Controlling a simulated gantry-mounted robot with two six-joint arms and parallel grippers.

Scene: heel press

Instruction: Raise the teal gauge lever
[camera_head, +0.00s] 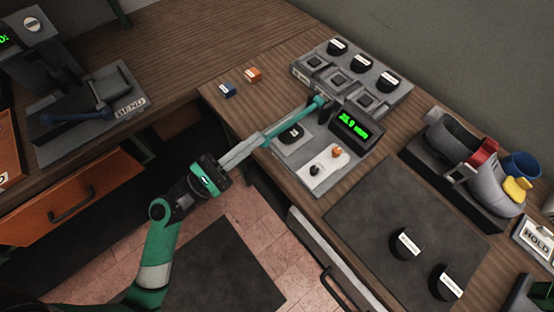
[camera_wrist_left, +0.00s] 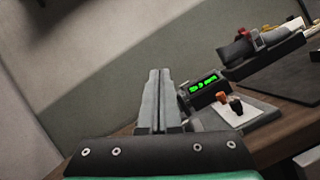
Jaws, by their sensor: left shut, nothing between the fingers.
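In the left wrist view the gripper's fingers (camera_wrist_left: 158,75) are pressed together and the lever is hidden. My right gripper is not in view.
Black round pieces sit on a grey rack (camera_head: 395,97) behind the gauge. A blue block (camera_head: 228,90) and an orange block (camera_head: 253,75) lie left of it. A dark mat (camera_head: 372,222) with two black labelled pieces lies to the right, near a grey clamp-like device (camera_head: 462,150).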

